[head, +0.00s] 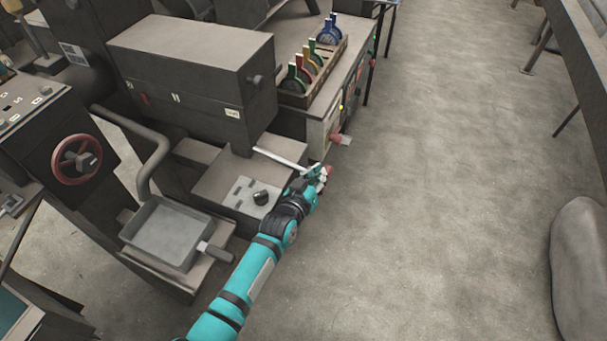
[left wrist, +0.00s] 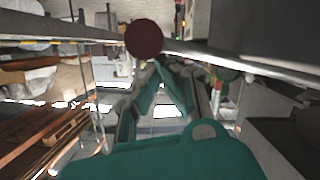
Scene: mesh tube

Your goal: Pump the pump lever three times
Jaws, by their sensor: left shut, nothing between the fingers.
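The pump lever (head: 280,158) is a pale metal rod that sticks out from the dark grey machine towards the right. In the left wrist view the rod (left wrist: 215,57) crosses the upper part of the picture and ends in a round dark red knob (left wrist: 143,38). My left gripper (head: 321,173) is at the lever's outer end, right beside the knob. Its teal fingers (left wrist: 160,72) are shut with nothing held, and their tips show just below the knob. I cannot tell whether they touch it. My right gripper is not in view.
A grey tray (head: 168,233) and a panel with a black knob (head: 261,197) lie left of my arm. A red handwheel (head: 77,160) is farther left. A wooden rack (head: 313,84) with coloured tools stands behind.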

